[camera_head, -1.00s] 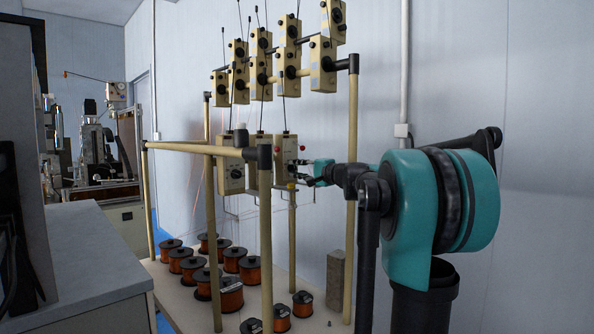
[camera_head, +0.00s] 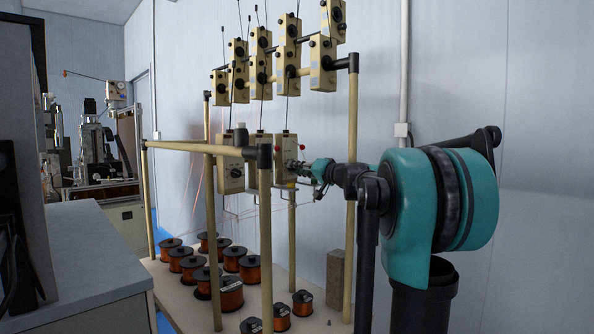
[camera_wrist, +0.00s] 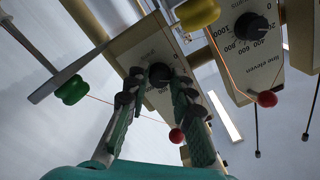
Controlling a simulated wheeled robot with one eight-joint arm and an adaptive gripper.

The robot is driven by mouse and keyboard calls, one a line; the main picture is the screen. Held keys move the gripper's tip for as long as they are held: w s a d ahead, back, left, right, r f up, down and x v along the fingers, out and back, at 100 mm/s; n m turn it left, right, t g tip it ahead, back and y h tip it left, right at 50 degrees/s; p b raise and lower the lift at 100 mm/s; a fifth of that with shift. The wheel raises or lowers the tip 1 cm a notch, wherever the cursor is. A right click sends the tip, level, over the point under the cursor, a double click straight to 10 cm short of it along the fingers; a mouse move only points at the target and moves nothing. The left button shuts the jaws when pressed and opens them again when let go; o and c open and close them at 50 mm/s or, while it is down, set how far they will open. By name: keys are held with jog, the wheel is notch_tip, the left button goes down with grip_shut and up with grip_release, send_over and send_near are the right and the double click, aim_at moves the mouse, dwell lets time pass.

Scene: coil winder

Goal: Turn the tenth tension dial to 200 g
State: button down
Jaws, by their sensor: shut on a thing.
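My gripper (camera_wrist: 157,86) has its two fingers on either side of a black dial (camera_wrist: 159,73) on a beige tension box (camera_wrist: 158,43) in the wrist view, shut on it. The fingers hide part of the dial's scale; a 0 shows beside it, and the pointer and the box's line name cannot be read. In the head view my gripper (camera_head: 306,168) reaches from the right to the right-hand box (camera_head: 284,150) of the lower row. There the dial is too small to read.
A neighbouring box marked "line eleven" (camera_wrist: 270,70) has its own black dial (camera_wrist: 250,27). Red balls (camera_wrist: 176,136), a green guide (camera_wrist: 72,90), and thin wires lie close around my fingers. Copper spools (camera_head: 250,270) stand below; frame posts (camera_head: 352,200) stand nearby.

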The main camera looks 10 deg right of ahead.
jog(key=shift+n, duration=0.3)
jog(key=c, duration=1.3)
grip_release()
jog(key=shift+s+d, duration=0.1)
jog(key=v, duration=1.1)
jog(key=shift+s+d, duration=0.2)
jog(key=shift+s, duration=0.15)
jog(key=shift+f, duration=0.1)
